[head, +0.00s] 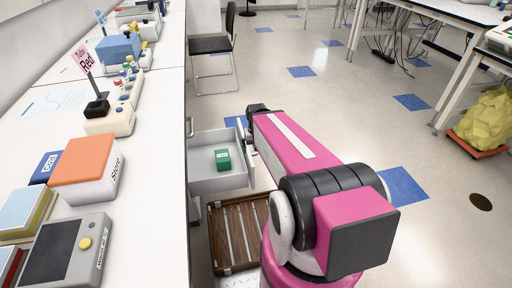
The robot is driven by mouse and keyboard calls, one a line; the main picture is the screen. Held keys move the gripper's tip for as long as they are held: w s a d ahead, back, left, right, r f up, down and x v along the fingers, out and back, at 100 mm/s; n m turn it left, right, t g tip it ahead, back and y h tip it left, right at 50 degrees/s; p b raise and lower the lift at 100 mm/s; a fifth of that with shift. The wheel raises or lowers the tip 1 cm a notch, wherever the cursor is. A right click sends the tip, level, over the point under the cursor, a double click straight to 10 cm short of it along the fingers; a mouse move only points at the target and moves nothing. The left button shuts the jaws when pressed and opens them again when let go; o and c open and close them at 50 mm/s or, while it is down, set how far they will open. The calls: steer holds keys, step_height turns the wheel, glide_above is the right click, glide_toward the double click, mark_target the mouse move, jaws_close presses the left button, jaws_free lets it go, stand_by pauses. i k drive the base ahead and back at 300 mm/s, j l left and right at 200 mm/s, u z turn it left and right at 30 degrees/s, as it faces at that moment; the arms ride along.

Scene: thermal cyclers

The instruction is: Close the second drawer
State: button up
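A light grey drawer (205,184) is pulled out from under the left bench, at the middle of the head view. A small green box (222,159) lies inside it. Which drawer in the stack this is cannot be told, because the bench top hides the cabinet front. My magenta arm reaches forward along the drawer's right side. My gripper (246,136) is mostly hidden behind the arm, beside the far right corner of the drawer front. Whether it touches the drawer, and whether its fingers are open, cannot be made out.
A brown slatted tray (240,230) sits lower, below the grey drawer and left of my arm. The bench top (150,165) holds lab devices, including an orange-topped box (85,160). A black chair (211,45) stands beyond.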

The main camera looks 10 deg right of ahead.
mark_target(204, 178)
steer(key=i+l+u, duration=0.1)
steer(key=l+u, duration=0.25)
steer(key=l, duration=0.15)
steer(key=l+u, duration=0.3)
steer(key=l, duration=0.25)
steer(key=l+u, duration=0.35)
steer(key=l, duration=0.25)
steer(key=i, duration=0.05)
